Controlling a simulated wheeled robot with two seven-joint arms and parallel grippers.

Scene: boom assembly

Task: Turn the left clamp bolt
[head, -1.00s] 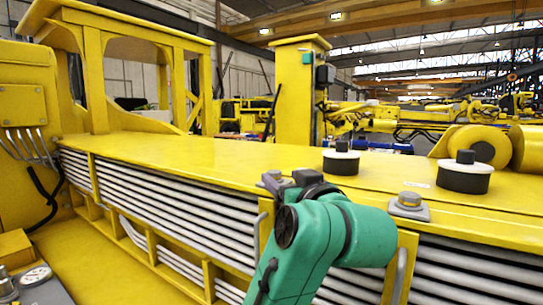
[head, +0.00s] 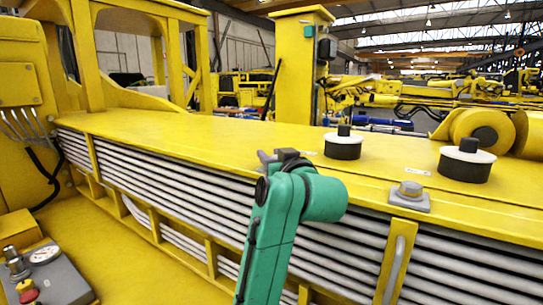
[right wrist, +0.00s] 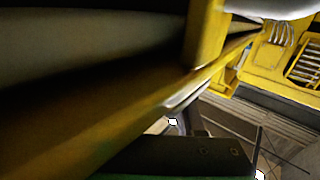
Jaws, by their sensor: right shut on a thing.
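My right gripper (head: 278,158), on a green arm, is at the near edge of the yellow boom's top plate, where the left clamp bolt sits. It is shut on the bolt, which it and the wrist mostly hide. A small grey piece sticks out on its left; I cannot tell whether it is bolt or clamp plate. A similar right clamp bolt (head: 410,188) stands free on its grey plate farther right. In the right wrist view I see dark hardware and blurred yellow beams, and no bolt. My left gripper is not in view.
Two black-and-white round knobs (head: 343,149) (head: 467,164) stand on the boom top (head: 200,135). Grey pipes (head: 170,180) run along its side, with a bent handle (head: 393,268) below the right bolt. A control panel (head: 48,280) with gauge is at lower left.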

